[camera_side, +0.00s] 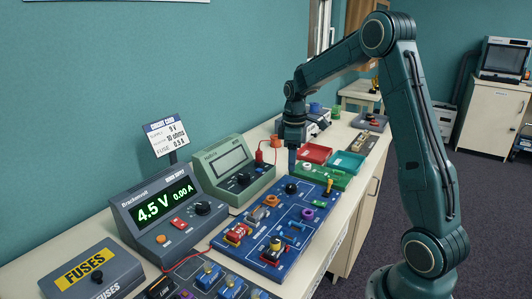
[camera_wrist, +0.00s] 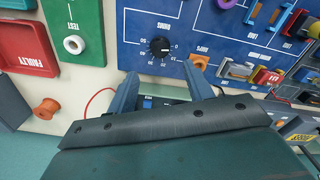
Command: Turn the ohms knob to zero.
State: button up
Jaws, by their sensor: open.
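The black ohms knob (camera_wrist: 160,46) sits on the blue circuit board (camera_wrist: 215,27), with white scale marks around it, in the wrist view. Its exact pointer setting is too small to read. The knob (camera_side: 291,188) also shows near the far end of the board (camera_side: 318,222) in the side view. My gripper (camera_wrist: 161,74) is open and empty, its two fingers spread just short of the knob in the wrist picture. In the side view my gripper (camera_side: 292,165) points down above the knob, apart from it.
The Brackenvolt power supply (camera_side: 160,215) reads 4.5 V and 0.00 A. A green meter (camera_side: 232,170) stands beside the board. A card (camera_side: 165,136) lists 9 V and 10 ohms. Red (camera_side: 314,153) and green trays lie beyond. An orange ring (camera_wrist: 198,62) sits near the knob.

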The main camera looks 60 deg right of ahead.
notch_tip(320, 180, up, 5)
jog(key=shift+r, duration=0.1)
jog(key=shift+a, duration=0.1)
dwell(0.5)
jog(key=s+a+r+m+t, duration=0.1)
jog(key=s+a+r, duration=0.3)
jog(key=a, duration=0.3)
jog(key=s+a+r+m+t, duration=0.1)
jog(key=s+a+r, duration=0.3)
jog(key=a, duration=0.3)
jog(key=s+a+m+t, duration=0.1)
jog(key=s+a, duration=0.3)
jog(key=s, duration=0.2)
jog(key=s+a+f+m+t, duration=0.1)
jog(key=s+a+t, duration=0.1)
jog(key=s+a, duration=0.2)
jog(key=s, duration=0.3)
jog(key=shift+s+a+m+t, duration=0.15)
jog(key=shift+a+m+t, duration=0.1)
jog(key=shift+m+t, duration=0.05)
jog(key=shift+o, duration=0.3)
